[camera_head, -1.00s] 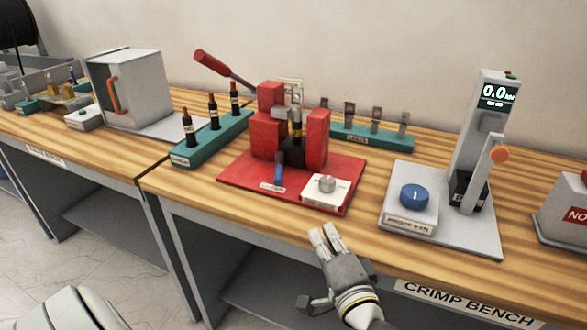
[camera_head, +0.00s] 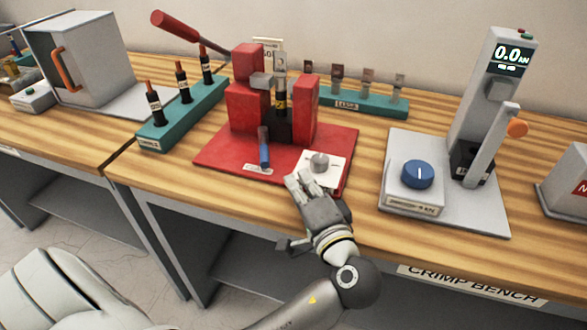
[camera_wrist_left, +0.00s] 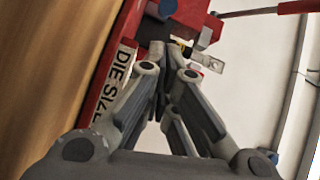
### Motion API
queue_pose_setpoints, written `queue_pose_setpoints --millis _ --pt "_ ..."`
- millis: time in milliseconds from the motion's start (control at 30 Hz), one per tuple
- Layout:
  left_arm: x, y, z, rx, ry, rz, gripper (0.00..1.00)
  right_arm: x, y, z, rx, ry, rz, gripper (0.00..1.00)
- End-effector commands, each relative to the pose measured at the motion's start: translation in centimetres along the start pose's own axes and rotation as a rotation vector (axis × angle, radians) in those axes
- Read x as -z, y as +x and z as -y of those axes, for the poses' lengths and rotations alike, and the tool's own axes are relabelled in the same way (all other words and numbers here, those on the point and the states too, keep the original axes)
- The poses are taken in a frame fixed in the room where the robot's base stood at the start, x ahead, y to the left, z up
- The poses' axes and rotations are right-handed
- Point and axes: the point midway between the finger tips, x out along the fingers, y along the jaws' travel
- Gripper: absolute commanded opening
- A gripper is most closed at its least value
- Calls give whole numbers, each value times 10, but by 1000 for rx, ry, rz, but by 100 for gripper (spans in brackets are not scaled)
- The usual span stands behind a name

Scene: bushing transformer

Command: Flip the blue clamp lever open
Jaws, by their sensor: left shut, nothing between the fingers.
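The blue clamp lever (camera_head: 264,152) stands at the front of the red crimp press (camera_head: 246,112), its blue grip pointing down toward the red base plate. A dark terminal with a yellow band sits upright between the red blocks, behind the lever. My left gripper (camera_head: 298,179) is shut and empty at the front edge of the red plate, below and right of the lever and apart from it. In the left wrist view its fingers (camera_wrist_left: 167,75) are together, with red press parts beyond them. My right gripper is not in view.
A white block with a grey knob (camera_head: 319,161) is right beside my left fingertips. The press's long red-handled lever (camera_head: 176,26) rises to the back left. A teal rack (camera_head: 150,136) is on the left, and a tester with a blue dial (camera_head: 418,174) on the right.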

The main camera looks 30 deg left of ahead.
Motion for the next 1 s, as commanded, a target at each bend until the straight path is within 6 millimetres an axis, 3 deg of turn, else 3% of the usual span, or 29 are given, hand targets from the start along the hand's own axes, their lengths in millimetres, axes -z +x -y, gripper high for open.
queue_pose_setpoints --millis 300,500,1000 --pt "0 58 3 5 2 1 0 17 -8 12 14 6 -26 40" --pt "0 82 2 3 1 1 0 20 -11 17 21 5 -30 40" --pt "0 89 1 0 0 -1 0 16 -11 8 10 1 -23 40"
